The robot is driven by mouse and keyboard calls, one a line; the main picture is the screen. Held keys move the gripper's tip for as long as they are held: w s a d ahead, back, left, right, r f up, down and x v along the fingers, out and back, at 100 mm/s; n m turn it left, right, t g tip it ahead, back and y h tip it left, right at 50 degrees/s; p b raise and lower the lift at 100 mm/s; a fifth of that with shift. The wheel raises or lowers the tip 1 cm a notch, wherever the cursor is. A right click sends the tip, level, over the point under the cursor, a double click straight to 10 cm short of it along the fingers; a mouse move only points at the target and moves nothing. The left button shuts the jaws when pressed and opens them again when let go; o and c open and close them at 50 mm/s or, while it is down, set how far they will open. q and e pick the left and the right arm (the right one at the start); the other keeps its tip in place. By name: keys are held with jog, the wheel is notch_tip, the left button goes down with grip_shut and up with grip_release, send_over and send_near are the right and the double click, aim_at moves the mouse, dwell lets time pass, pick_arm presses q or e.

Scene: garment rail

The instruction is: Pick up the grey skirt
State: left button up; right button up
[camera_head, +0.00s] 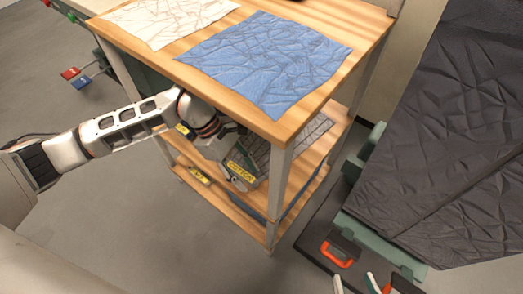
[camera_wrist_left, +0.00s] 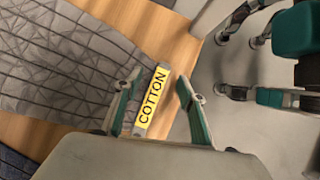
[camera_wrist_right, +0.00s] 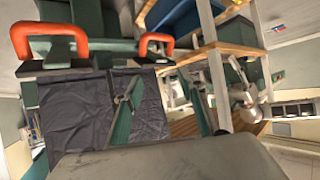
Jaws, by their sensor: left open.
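The grey skirt (camera_head: 314,131) lies on the middle wooden shelf under the tabletop, partly hidden by the table's post and top. In the left wrist view the grey pleated cloth (camera_wrist_left: 60,60) is spread flat on the wood at the left. My left gripper (camera_wrist_left: 160,80) is open and empty by the shelf's edge, its fingers on either side of a yellow COTTON label (camera_wrist_left: 152,95). In the head view the label (camera_head: 241,172) also shows, and my left arm reaches in under the tabletop. My right gripper (camera_wrist_right: 160,88) is open and empty, facing a dark sheet, away from the skirt.
A blue cloth (camera_head: 265,58) and a white cloth (camera_head: 165,18) lie on the tabletop. A table post (camera_head: 281,185) stands at the near corner. A dark sheet (camera_head: 450,130) hangs at the right, above orange handles (camera_head: 336,256). The floor at left is clear.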

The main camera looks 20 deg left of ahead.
pick_arm(q)
jog(key=shift+d+f, duration=0.1)
grip_shut()
dwell(0.4)
